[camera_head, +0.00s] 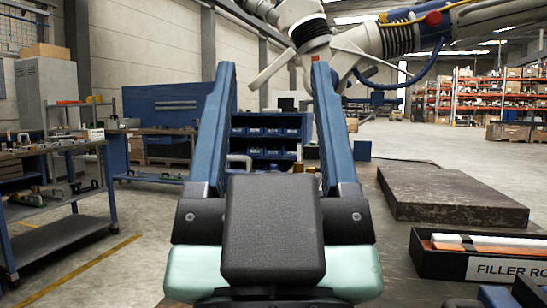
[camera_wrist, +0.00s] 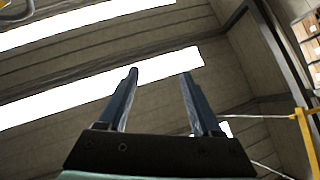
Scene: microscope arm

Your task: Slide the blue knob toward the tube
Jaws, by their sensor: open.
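My gripper (camera_head: 271,66) points upward in the middle of the head view. Its two long blue fingers stand wide apart with nothing between them. In the wrist view my gripper (camera_wrist: 160,72) is also open and empty, against the ceiling. Behind its fingertips, at the top of the head view, is a pale jointed arm (camera_head: 353,42) with a dark-blue collar (camera_head: 310,31) and a ribbed black section. I cannot tell whether this collar is the blue knob, nor which part is the tube. I cannot judge the distance from my fingers to it.
A dark stone slab (camera_head: 452,197) lies on the worktop at right, near a black box of filler rods (camera_head: 480,262). A grey shelf trolley (camera_head: 60,205) stands at left. Blue bins (camera_head: 266,131) are behind my fingers. A yellow fixture (camera_wrist: 303,140) is at right in the wrist view.

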